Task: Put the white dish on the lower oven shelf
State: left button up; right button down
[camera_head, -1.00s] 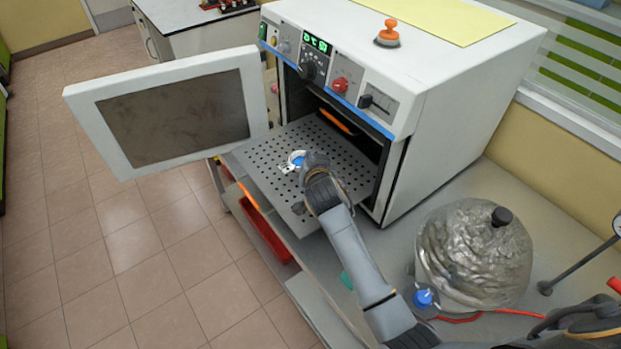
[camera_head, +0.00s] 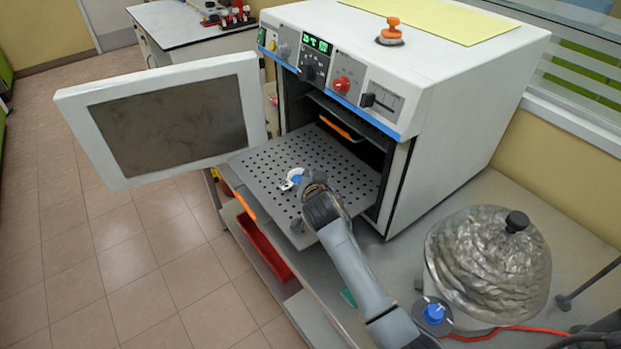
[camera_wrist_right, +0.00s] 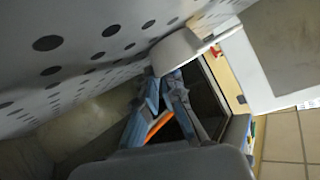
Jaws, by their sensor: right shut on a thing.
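The white dish (camera_head: 290,181) shows as a small white piece over the pulled-out perforated oven shelf (camera_head: 255,165). My right gripper (camera_head: 300,178) is shut on the dish; its wrist hides part of it. In the right wrist view the blue-tipped fingers of my right gripper (camera_wrist_right: 172,82) pinch the edge of the dish (camera_wrist_right: 177,50), close to the perforated shelf (camera_wrist_right: 95,45). I cannot tell whether the dish touches the shelf. My left gripper is not in view.
The white oven (camera_head: 470,85) has its door (camera_head: 160,120) swung open to the left. An orange strip (camera_head: 338,128) shows inside. A foil-wrapped round vessel (camera_head: 488,265) stands on the bench at right. A red tray (camera_head: 262,248) lies below the shelf.

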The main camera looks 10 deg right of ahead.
jog(key=shift+f, duration=0.2)
jog(key=c, duration=1.5)
grip_release()
jog(key=shift+r, duration=0.1)
jog(key=shift+r, duration=0.15)
jog(key=b+v, duration=0.1)
jog(key=v, duration=1.1)
